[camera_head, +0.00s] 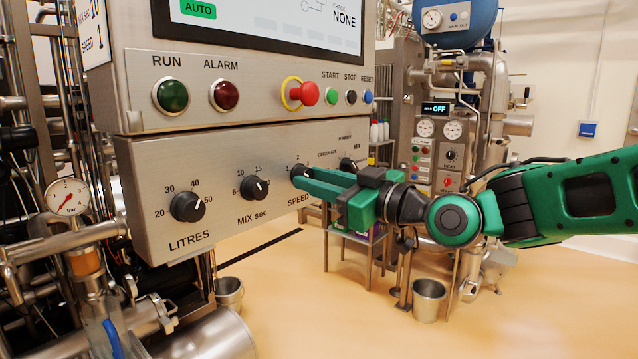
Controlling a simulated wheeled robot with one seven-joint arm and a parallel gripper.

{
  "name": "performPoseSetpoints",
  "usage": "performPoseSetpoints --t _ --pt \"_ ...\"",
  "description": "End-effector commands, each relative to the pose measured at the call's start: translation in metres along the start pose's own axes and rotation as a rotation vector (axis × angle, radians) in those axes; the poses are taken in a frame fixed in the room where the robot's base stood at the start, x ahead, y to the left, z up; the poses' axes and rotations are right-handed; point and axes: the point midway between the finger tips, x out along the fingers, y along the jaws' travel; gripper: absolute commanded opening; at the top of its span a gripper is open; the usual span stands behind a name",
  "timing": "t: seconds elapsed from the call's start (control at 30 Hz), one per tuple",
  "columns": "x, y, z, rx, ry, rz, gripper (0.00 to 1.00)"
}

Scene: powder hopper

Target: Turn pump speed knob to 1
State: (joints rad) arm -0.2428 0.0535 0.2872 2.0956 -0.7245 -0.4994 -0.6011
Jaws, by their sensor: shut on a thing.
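The pump speed knob (299,171) is a small black knob on the lower grey panel, above the label SPEED. Marks 1 and 2 show above it, with another mark to the right. My green gripper (305,181) reaches in from the right and is shut on this knob. The fingers cover most of the knob, so its pointer direction is hidden. A sign at the upper left (94,32) carries the words MIX sec 10 and SPEED 1.
The LITRES knob (187,207) and MIX sec knob (255,188) sit left of the gripper; another knob (348,165) sits just right, partly behind it. Above are the red emergency button (308,93) and START, STOP, RESET buttons.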

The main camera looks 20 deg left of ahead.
Motion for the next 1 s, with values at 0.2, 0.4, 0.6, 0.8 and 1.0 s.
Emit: performPoseSetpoints --t 0.2,0.4,0.6,0.8,1.0 --pt "-0.0014 0.0046 0.0072 -0.054 -0.012 0.005 0.04" --pt "-0.0014 0.0049 0.0072 -0.069 -0.012 0.005 0.04" --pt "-0.0014 0.0051 0.0072 -0.069 -0.012 0.006 0.04" --pt "-0.0006 0.0039 0.0058 -0.069 -0.009 0.004 0.45" --pt "-0.0002 0.0023 0.0030 -0.069 -0.003 0.001 0.45"
